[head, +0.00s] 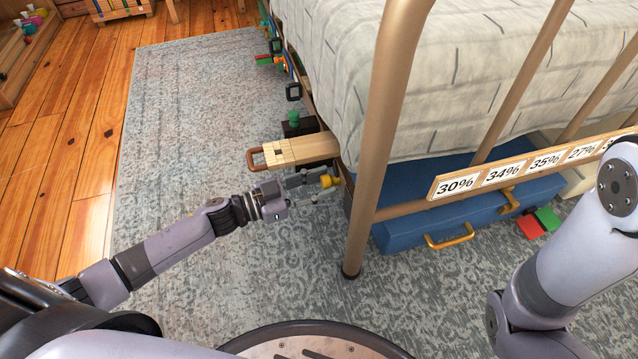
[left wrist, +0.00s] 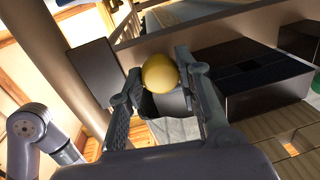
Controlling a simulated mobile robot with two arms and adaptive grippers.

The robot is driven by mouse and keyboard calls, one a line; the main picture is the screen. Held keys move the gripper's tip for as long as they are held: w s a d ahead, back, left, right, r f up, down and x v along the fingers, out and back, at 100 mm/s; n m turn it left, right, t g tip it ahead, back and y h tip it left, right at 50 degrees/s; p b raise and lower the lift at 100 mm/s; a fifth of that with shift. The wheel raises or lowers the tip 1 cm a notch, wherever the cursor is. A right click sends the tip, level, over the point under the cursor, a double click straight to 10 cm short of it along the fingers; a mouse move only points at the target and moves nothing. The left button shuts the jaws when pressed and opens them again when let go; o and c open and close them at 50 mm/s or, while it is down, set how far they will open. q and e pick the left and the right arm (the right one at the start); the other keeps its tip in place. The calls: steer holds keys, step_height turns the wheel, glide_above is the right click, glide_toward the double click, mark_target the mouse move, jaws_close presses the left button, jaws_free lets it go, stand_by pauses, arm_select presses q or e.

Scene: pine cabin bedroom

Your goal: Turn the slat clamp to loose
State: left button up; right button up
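The slat clamp shows as a small yellow knob (head: 331,181) at the bed's near corner, just left of the brown bed post. In the left wrist view the round yellow knob (left wrist: 160,73) sits between my fingertips, with a dark piece below it. My left gripper (head: 326,182) reaches in from the left, one finger on each side of the knob. Both fingertips appear to touch the knob's sides, so the gripper looks shut on it. The clamp's body and any markings are mostly hidden. My right gripper is outside the views; only its arm shows at the right.
The bed post (head: 378,140) stands close right of my gripper. A light wooden block with a handle (head: 300,150) juts out just behind it. A percent-label strip (head: 535,165) crosses the bed frame above a blue case (head: 470,212). The rug (head: 190,120) at left is clear.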

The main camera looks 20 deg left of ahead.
arm_select(q)
steer(key=c, duration=0.6)
